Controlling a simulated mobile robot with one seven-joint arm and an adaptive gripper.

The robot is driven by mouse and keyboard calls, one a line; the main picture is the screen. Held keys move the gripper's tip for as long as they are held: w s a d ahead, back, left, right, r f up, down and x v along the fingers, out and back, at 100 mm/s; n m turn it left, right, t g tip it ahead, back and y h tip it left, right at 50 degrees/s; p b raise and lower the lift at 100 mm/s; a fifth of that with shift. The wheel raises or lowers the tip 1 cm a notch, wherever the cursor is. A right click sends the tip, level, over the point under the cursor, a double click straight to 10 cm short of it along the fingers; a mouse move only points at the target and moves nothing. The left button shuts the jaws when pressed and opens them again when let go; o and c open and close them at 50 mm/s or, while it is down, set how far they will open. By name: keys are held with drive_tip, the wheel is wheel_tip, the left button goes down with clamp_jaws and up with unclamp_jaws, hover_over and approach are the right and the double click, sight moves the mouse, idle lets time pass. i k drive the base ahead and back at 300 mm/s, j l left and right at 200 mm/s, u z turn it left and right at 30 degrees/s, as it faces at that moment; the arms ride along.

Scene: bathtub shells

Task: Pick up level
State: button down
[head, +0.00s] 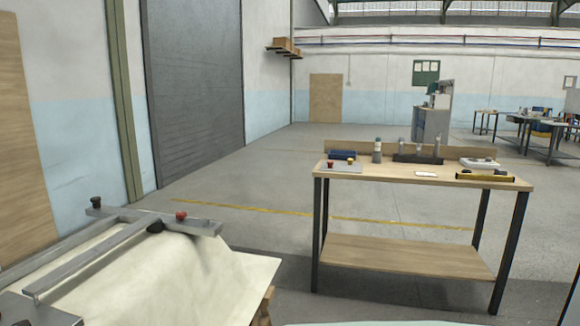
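The level looks to be the long yellow bar with dark ends (485,177), lying flat along the front right edge of the wooden workbench top (390,177) in the head view. A dark object sits just behind its right end. The bench stands a short way off on the right side of the view, and nothing blocks the level's front side. My gripper is not in view.
The bench also holds a blue item (342,155), a bottle (377,150), a dark rack (418,157) and a white item (478,163). A metal frame with red knobs (130,225) lies over a pale sheet at lower left. Grey floor (240,180) is clear between.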

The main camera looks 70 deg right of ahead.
sight(469, 176)
drive_tip(key=z, duration=2.85)
drive_tip(key=i+l+z, duration=0.3)
drive_tip(key=i, duration=0.25)
drive_tip(key=i+z, duration=0.25)
drive_tip(key=i, duration=0.65)
drive_tip(key=i+j+u, duration=0.15)
drive_tip(key=i+j, duration=0.6)
drive_tip(key=i+j+u, duration=0.2)
drive_tip(key=i+j, duration=0.5)
drive_tip(key=i, duration=0.1)
